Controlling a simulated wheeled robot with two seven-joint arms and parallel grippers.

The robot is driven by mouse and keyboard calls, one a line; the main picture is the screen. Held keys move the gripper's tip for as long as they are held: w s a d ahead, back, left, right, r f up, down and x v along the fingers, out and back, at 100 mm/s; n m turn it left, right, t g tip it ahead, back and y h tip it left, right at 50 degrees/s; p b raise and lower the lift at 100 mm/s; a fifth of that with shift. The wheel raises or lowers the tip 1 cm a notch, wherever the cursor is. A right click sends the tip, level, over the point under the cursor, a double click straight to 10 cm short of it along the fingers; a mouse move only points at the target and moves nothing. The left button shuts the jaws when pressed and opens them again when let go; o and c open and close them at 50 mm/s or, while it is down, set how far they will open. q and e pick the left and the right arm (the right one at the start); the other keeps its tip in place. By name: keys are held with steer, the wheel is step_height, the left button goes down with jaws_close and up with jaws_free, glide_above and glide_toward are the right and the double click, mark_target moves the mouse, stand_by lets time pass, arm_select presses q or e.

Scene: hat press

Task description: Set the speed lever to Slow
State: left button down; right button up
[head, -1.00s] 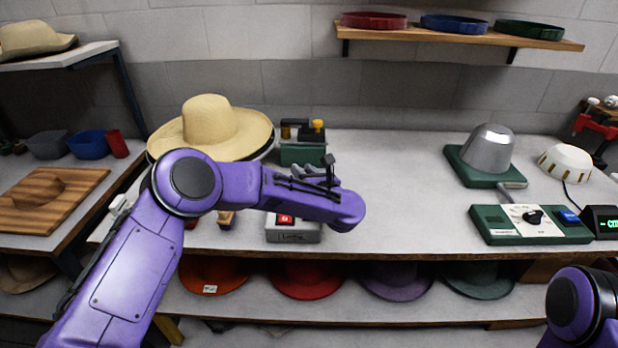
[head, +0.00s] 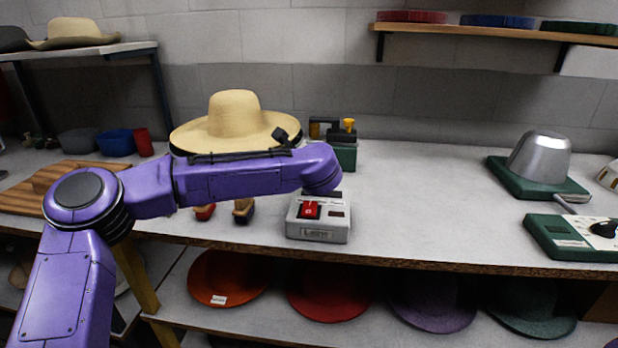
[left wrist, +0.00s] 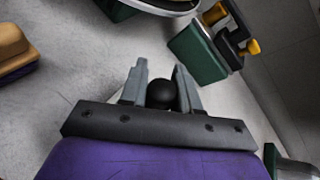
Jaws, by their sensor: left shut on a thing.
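A round black knob (left wrist: 162,94), which looks like the lever's ball end, sits between the grey fingers of my left gripper (left wrist: 161,88) in the left wrist view. The fingers are shut on it. The lever's shaft, base and any Slow marking are hidden. In the head view my left forearm reaches over the worktop and hides the gripper and knob. Just in front of the wrist is a grey box (head: 318,218) with a red switch (head: 311,209). My right gripper is out of view.
Behind my forearm stand a straw hat (head: 229,120) and a green device with yellow knobs (head: 345,154), also in the left wrist view (left wrist: 198,52). Small brushes (head: 243,211) lie left of the box. A metal hat form (head: 540,157) stands right. The worktop's middle is clear.

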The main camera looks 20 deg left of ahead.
arm_select(q)
steer(key=shift+a+f+n+b, duration=0.15)
steer(key=shift+a+n+b, duration=0.2)
steer(key=shift+b, duration=0.15)
steer(key=c, duration=0.9)
jaws_free()
steer(key=shift+s, duration=0.1)
steer(key=shift+s+d+h, duration=0.25)
steer(key=shift+s+h, duration=0.05)
steer(key=b+v, duration=0.1)
steer(key=v, duration=0.8)
steer(key=shift+s+d+r, duration=0.1)
steer(key=shift+s+r, duration=0.2)
